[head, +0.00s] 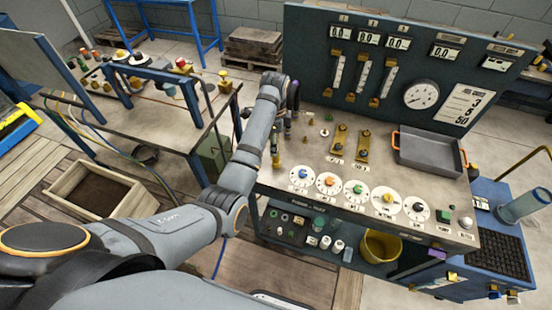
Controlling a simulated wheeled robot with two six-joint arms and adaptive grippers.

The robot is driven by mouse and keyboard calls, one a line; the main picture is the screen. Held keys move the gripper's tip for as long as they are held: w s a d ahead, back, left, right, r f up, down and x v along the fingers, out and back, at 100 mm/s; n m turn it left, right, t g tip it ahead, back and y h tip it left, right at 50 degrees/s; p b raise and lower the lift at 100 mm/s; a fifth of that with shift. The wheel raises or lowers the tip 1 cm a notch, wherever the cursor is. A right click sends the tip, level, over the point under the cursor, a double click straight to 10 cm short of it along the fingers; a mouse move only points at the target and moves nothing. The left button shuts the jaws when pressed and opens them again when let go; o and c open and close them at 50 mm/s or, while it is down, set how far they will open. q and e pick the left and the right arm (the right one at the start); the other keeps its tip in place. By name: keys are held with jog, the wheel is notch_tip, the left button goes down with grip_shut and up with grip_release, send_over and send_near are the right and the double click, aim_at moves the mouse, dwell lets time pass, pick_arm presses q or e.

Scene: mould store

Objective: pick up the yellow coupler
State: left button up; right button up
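A small yellow-brass fitting (276,160) stands on the left end of the panel bench, just below my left gripper. Another small yellow piece (223,76) sits on the blue-framed table to the left. I cannot tell for certain which is the yellow coupler. My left gripper (284,129) points down over the left end of the bench. Its fingers are small and partly hidden by my forearm, so neither their opening nor any contact with the fitting is clear. My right gripper is not in view.
The bench has two brass slides (362,147), a row of dials (325,183) at the front and a grey tray (430,152) at the right. A tall gauge panel (400,60) stands behind. A yellow bucket (381,246) and a wooden box (97,188) are lower down.

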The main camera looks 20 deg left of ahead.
aim_at(276, 159)
pick_arm(q)
notch_tip(276, 159, down, 3)
jog(key=shift+w+r, duration=0.1)
jog(key=shift+r, duration=0.05)
jog(key=f, duration=0.1)
jog(key=f+p, duration=0.1)
jog(key=f, duration=0.3)
jog(key=shift+w+f+p, duration=0.1)
jog(key=shift+w+p, duration=0.25)
jog(key=shift+p, duration=0.05)
grip_shut()
